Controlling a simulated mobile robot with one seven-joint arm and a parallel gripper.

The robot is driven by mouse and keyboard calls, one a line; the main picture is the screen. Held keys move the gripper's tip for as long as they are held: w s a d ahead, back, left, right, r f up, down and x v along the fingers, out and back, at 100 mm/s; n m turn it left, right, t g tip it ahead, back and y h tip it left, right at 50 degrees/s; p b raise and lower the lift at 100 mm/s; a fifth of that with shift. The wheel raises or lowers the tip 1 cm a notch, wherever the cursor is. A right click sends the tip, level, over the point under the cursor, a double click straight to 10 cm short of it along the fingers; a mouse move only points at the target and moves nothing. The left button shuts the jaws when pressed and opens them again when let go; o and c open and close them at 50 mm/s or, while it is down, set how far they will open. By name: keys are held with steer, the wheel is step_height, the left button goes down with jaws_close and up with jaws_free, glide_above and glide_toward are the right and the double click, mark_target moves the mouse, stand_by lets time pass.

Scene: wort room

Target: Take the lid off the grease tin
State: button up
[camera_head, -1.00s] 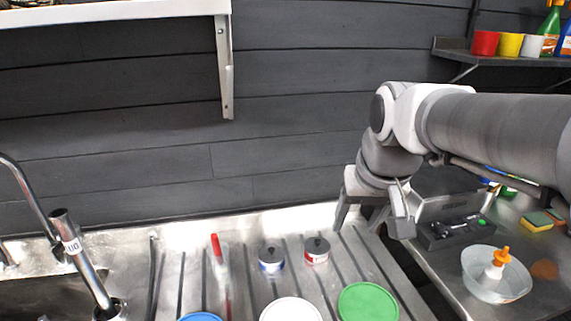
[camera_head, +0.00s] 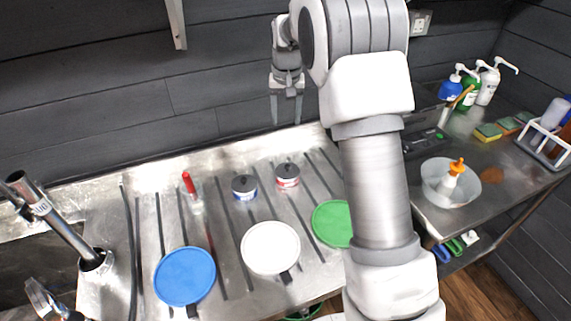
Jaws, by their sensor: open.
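Two small tins with dark lids and a knob on top stand upright on the ribbed metal drainboard (camera_head: 225,235). One is the blue-labelled tin (camera_head: 245,193), the other the red-labelled tin (camera_head: 288,182) just to its right. I cannot read which is the grease tin. Both lids are on. My gripper (camera_head: 286,121) is open and empty, fingers pointing down. In the picture it is above the red-labelled tin, apart from both tins.
Blue (camera_head: 185,276), white (camera_head: 271,248) and green (camera_head: 334,223) round lids or discs lie in front of the tins. A red-handled tool (camera_head: 188,183) is left of them. A bowl with an orange-capped bottle (camera_head: 452,186) and pump bottles (camera_head: 489,82) stand on the right-hand counter.

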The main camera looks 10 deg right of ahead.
steer(key=w+f, duration=0.1)
steer(key=f, duration=0.1)
steer(key=p, duration=0.1)
glide_above(288, 166)
steer(key=f, duration=1.2)
steer(key=shift+w+a, duration=0.3)
steer(key=shift+a, duration=0.1)
steer(key=f, duration=0.3)
steer(key=s+f+p, duration=0.1)
steer(key=shift+d+f, duration=0.35)
steer(key=shift+w+f, duration=0.15)
steer(key=shift+f, duration=0.25)
jaws_close()
